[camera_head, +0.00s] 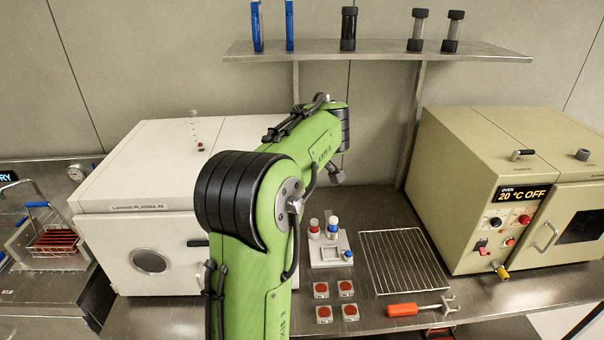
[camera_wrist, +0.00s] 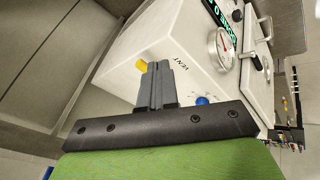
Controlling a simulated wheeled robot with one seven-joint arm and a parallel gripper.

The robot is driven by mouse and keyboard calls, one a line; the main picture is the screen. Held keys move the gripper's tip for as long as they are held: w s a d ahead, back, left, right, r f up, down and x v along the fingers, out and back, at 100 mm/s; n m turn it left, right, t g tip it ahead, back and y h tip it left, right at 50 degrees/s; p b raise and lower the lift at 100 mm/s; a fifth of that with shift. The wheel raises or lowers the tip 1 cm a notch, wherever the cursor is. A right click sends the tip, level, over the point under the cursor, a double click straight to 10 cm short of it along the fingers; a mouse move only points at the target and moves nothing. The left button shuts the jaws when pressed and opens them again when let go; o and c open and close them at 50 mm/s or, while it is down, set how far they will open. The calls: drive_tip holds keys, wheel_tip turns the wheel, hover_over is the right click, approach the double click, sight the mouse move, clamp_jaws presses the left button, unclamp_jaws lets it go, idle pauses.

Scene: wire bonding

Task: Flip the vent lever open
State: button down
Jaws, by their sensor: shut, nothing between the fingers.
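In the wrist view, a white machine casing (camera_wrist: 170,45) carries the printed word VENT. A yellow tip (camera_wrist: 142,65), likely the vent lever's handle, shows just left of my gripper's fingers. The rest of that lever is hidden behind the fingers. My gripper (camera_wrist: 158,68) is shut and empty, with its fingertips in front of the casing beside the yellow tip. I cannot tell whether they touch it. In the head view, the white plasma machine (camera_head: 135,225) stands left of my green arm, which covers part of it. My gripper's fingers and the lever cannot be made out there.
A blue knob (camera_wrist: 202,101) and a round gauge (camera_wrist: 222,45) are close by on the casing. On the right of the bench stand a wire rack (camera_head: 405,260) and a beige oven (camera_head: 470,170). A shelf (camera_head: 380,50) with tubes hangs above.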

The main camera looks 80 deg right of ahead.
wheel_tip(320, 180, up, 7)
drive_tip(key=s+a+p, duration=0.1)
drive_tip(key=s+p, duration=0.1)
drive_tip(key=shift+s+a, duration=0.35)
drive_tip(key=shift+a, duration=0.05)
drive_tip(key=shift+w, duration=0.15)
